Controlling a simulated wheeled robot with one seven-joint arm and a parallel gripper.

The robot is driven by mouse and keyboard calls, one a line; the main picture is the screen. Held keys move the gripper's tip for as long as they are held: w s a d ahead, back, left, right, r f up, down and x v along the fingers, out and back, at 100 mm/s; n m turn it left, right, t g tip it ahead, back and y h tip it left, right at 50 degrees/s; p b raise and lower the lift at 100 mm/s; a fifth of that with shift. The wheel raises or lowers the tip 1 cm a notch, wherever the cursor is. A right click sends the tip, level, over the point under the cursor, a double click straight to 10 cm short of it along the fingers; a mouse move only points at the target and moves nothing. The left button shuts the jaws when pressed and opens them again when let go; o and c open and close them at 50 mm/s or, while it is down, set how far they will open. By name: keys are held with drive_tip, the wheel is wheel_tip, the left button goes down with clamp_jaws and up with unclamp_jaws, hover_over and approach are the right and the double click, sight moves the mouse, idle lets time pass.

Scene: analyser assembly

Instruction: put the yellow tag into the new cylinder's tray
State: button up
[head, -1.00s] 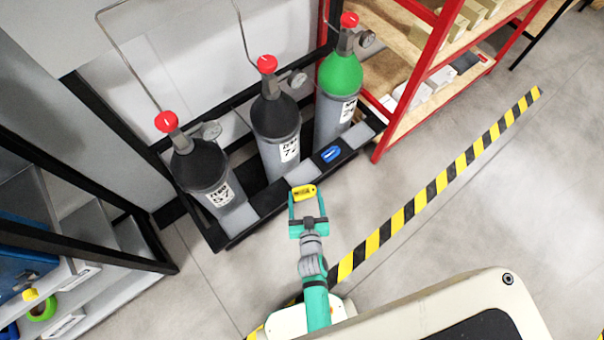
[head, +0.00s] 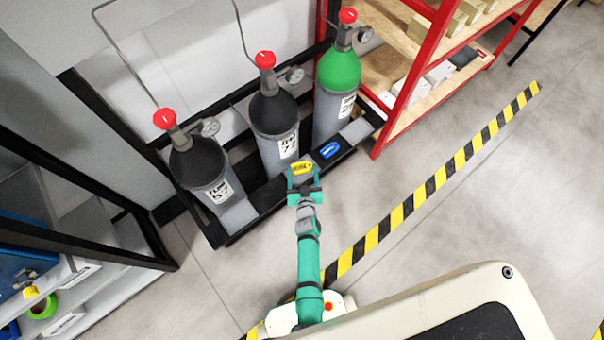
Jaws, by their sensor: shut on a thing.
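My gripper (head: 302,174) is shut on the yellow tag (head: 301,167) at the front of the middle cylinder. The tag is over or at the rack's front strip; I cannot tell whether it touches. The rack (head: 262,204) holds three cylinders with red caps. The left cylinder (head: 203,165) and the middle cylinder (head: 275,120) have dark shoulders and white labels. The right cylinder (head: 338,80) has a green shoulder. A blue tag (head: 329,150) lies on the rack's front strip, right of my gripper. Which cylinder is the new one is not clear from the picture.
A red-framed shelf (head: 400,90) with boxes stands right of the rack. A dark-framed shelf (head: 95,195) stands at the left. Yellow-black floor tape (head: 420,195) runs across the floor. The floor to the right is clear.

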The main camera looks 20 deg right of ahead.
sight(302, 177)
drive_tip(key=shift+w+f, duration=0.3)
drive_tip(key=shift+w+d+f, duration=0.1)
drive_tip(key=shift+w+f, duration=0.05)
drive_tip(key=shift+f, duration=0.75)
drive_tip(key=shift+w+f, duration=0.1)
drive_tip(key=shift+f, duration=0.8)
drive_tip(key=o, duration=1)
drive_tip(key=shift+f, duration=0.1)
